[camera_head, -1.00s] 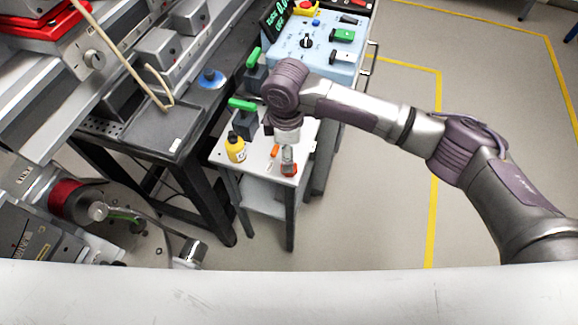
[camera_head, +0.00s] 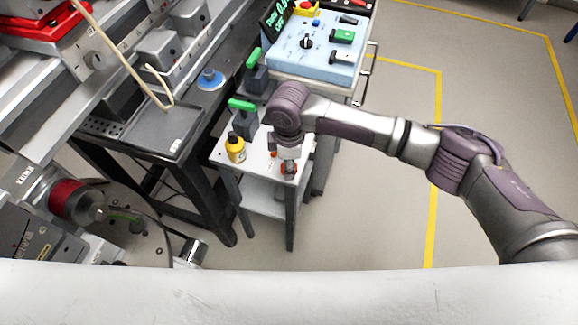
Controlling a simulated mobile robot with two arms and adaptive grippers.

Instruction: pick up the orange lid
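A small orange-red piece (camera_head: 290,170), which looks like the orange lid, sits near the front right of the small white side table (camera_head: 262,170). My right gripper (camera_head: 289,167) points down right over it and covers much of it. The fingers are too small and hidden to tell whether they are open or shut, or whether they touch it. A second small orange item (camera_head: 273,154) lies just left of the gripper, partly covered. My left gripper is not in view.
A yellow bottle with a black cap (camera_head: 235,148) stands on the side table left of my gripper. Green-handled blocks (camera_head: 243,115) stand behind it. A blue control box (camera_head: 312,50) is further back. The floor to the right is clear.

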